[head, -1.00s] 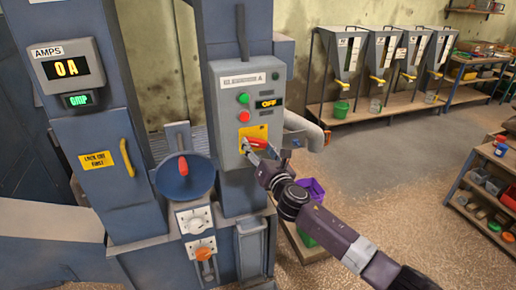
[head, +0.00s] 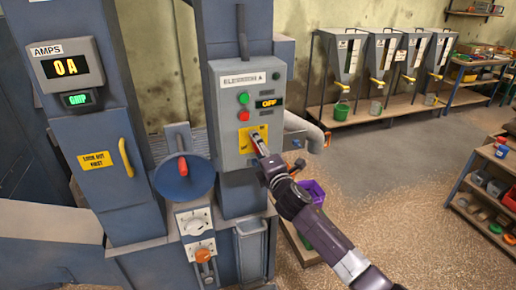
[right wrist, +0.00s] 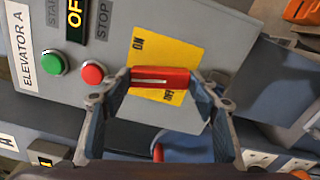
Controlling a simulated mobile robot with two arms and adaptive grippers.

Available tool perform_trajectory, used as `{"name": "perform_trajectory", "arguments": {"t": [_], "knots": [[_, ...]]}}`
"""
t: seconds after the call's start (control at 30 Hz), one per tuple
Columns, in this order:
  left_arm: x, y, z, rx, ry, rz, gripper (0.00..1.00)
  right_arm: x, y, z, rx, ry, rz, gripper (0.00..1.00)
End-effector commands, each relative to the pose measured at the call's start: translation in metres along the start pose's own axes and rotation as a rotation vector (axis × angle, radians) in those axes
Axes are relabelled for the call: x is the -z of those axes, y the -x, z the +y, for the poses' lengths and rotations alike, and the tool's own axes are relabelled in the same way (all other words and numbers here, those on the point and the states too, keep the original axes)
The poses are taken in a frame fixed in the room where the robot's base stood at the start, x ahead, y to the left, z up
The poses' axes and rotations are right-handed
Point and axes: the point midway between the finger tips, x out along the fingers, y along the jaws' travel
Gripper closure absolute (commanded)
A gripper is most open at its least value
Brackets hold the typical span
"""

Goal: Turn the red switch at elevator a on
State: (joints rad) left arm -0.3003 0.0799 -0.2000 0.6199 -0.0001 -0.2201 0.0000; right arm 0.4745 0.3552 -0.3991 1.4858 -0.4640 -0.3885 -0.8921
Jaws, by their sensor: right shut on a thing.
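The elevator A control box (head: 233,150) carries a red switch handle on a yellow plate (head: 246,132) marked ON and OFF. In the right wrist view the red handle (right wrist: 160,77) lies across the yellow plate (right wrist: 170,55), between the two words. My right gripper (head: 259,144) is at the handle and covers most of it in the head view. In the right wrist view its fingers (right wrist: 160,84) close on the handle's two ends. The small display (head: 269,104) on the box reads OFF. My left gripper is not in view.
A green button (head: 243,98) and a red button (head: 244,115) sit just above the switch. A blue round pan (head: 183,185) with a red handle and a white dial (head: 195,221) are to the left. The AMPS display (head: 66,68) reads 0A. Open floor lies right.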

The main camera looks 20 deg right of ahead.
Motion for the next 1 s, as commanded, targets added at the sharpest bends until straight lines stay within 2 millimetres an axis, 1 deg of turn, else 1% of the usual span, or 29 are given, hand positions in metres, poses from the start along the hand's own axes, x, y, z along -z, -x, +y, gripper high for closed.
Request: {"name": "perform_trajectory", "arguments": {"t": [0.2,0.4,0.63,1.0], "knots": [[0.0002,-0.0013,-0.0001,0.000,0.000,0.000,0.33,-0.0002,0.0001,-0.0006,0.001,-0.140,-0.001,0.69],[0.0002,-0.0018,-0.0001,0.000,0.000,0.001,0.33,-0.0006,0.0001,-0.0005,0.001,-0.219,-0.001,0.69],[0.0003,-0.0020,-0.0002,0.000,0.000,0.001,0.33,-0.0006,0.0001,-0.0005,0.001,-0.257,-0.001,0.69],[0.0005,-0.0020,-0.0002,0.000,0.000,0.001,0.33,-0.0004,0.0000,-0.0005,0.001,-0.263,-0.001,0.69]]}}
